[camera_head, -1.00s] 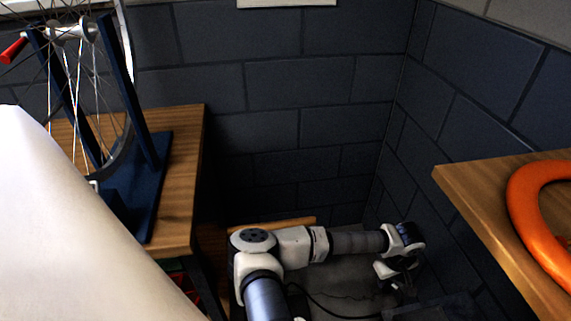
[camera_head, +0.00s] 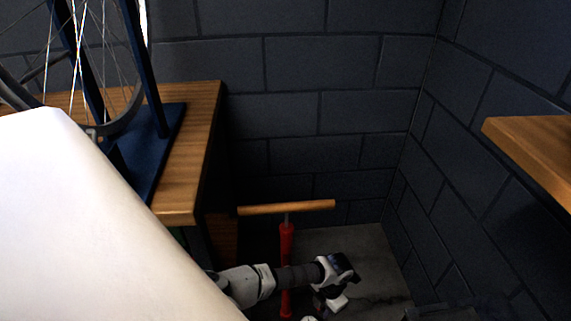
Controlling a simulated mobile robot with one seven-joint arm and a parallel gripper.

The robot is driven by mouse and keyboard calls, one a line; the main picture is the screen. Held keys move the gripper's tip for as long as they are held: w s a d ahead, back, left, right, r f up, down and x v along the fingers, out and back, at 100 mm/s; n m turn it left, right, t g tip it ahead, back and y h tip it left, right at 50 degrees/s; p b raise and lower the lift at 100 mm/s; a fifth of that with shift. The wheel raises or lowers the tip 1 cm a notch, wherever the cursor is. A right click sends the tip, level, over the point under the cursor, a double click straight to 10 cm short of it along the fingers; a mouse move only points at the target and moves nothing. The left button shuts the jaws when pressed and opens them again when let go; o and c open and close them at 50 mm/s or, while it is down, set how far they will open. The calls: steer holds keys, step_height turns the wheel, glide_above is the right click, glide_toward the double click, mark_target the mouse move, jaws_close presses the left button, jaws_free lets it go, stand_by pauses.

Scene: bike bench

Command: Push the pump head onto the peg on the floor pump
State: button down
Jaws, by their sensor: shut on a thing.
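The floor pump stands upright on the floor in the corner, with a wooden crossbar handle (camera_head: 287,207) and a red barrel (camera_head: 287,241). My arm crosses in front of the barrel and hides part of it. My gripper (camera_head: 336,304) is low, just right of the pump, pointing down, and it is shut on the pump head. The pump head is too small and too covered by the hand to make out. The peg cannot be made out either.
A wooden bench (camera_head: 190,202) with a blue wheel stand (camera_head: 159,148) and a spoked wheel is at the left. A wooden shelf corner (camera_head: 535,150) juts in at the right. Dark block walls (camera_head: 320,115) close the corner. Some grey floor (camera_head: 375,255) is bare behind the gripper.

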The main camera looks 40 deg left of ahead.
steer(key=s+a+f+n+b, duration=0.1)
steer(key=s+f+n+b, duration=0.2)
steer(key=f, duration=0.3)
steer(key=s+a+f+n+h+b, duration=0.1)
steer(key=s+a+f+n+b, duration=0.1)
steer(key=s+f+n+b, duration=0.2)
steer(key=s+a+f+n+h+b, duration=0.1)
steer(key=s+f+n+b, duration=0.3)
steer(key=f, duration=0.4)
steer(key=shift+s+a+f+n+b, duration=0.1)
steer(key=shift+a+f+n+b, duration=0.2)
steer(key=shift+n, duration=0.4)
steer(key=shift+s+d+f+n+b, duration=0.1)
steer(key=shift+n+b, duration=0.3)
steer(key=shift+n, duration=0.3)
steer(key=shift+f+b, duration=0.45)
steer(key=shift+f, duration=1.15)
steer(key=c, duration=1)
jaws_free()
steer(key=shift+a+r, duration=0.1)
steer(key=shift+r, duration=0.05)
steer(key=r+p, duration=0.1)
steer(key=r, duration=0.3)
steer(key=a+r+p, duration=0.1)
steer(key=r, duration=0.4)
steer(key=w+a+r+p, duration=0.1)
steer(key=r, duration=0.3)
steer(key=shift+r+p, duration=0.25)
steer(key=shift+p, duration=0.15)
